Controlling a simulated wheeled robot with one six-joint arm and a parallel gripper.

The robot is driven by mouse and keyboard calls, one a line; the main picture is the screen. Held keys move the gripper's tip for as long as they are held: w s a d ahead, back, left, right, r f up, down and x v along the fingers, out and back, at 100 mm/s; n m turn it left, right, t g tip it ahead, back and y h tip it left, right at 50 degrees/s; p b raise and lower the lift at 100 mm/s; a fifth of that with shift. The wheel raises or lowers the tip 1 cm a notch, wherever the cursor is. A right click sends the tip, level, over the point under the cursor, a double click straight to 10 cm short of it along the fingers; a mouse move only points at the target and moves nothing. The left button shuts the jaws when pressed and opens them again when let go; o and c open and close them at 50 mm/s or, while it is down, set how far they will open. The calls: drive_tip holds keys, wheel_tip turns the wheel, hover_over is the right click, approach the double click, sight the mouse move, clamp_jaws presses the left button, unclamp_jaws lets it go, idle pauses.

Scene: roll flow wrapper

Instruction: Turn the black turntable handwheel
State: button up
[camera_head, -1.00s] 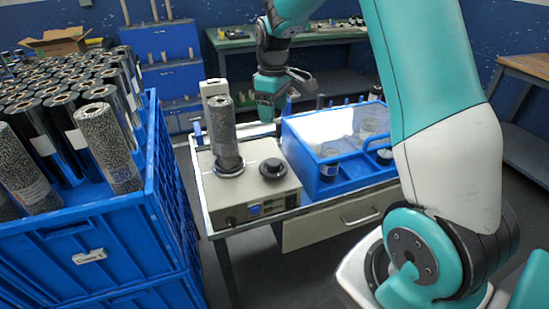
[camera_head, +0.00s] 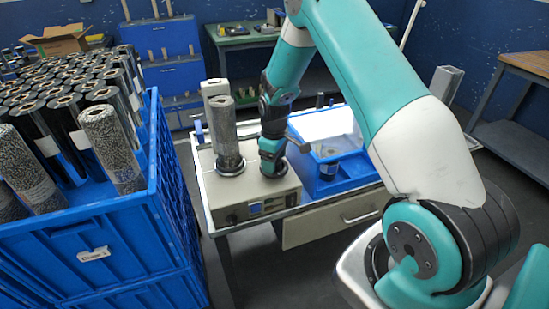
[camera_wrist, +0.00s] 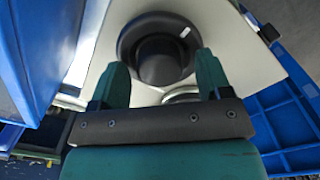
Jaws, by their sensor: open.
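The black handwheel (camera_wrist: 158,62) shows in the wrist view as a round dark disc with a raised hub and a small white mark near its upper right rim. It sits on the pale top of the wrapper machine (camera_head: 247,209). My gripper (camera_wrist: 162,73) is open, with one green finger on each side of the hub's lower part. I cannot tell whether the fingers touch it. In the head view my gripper (camera_head: 271,158) is over the handwheel's place and hides most or all of it. A wrapped roll (camera_head: 226,137) stands upright on the machine, just left of my gripper.
A blue tray (camera_head: 325,186) with a clear-topped part stands right of the machine on the same bench. A tall blue crate (camera_head: 100,245) full of upright rolls stands at the left. A green-topped bench (camera_head: 235,42) is at the back.

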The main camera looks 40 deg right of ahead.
drive_tip(key=shift+f, duration=0.15)
drive_tip(key=c, duration=0.9)
drive_tip(key=shift+m, duration=0.4)
drive_tip(key=m, duration=0.4)
drive_tip(key=shift+m+b, duration=0.3)
drive_tip(key=m, duration=0.4)
drive_tip(key=shift+m, duration=0.3)
drive_tip(key=o, duration=0.9)
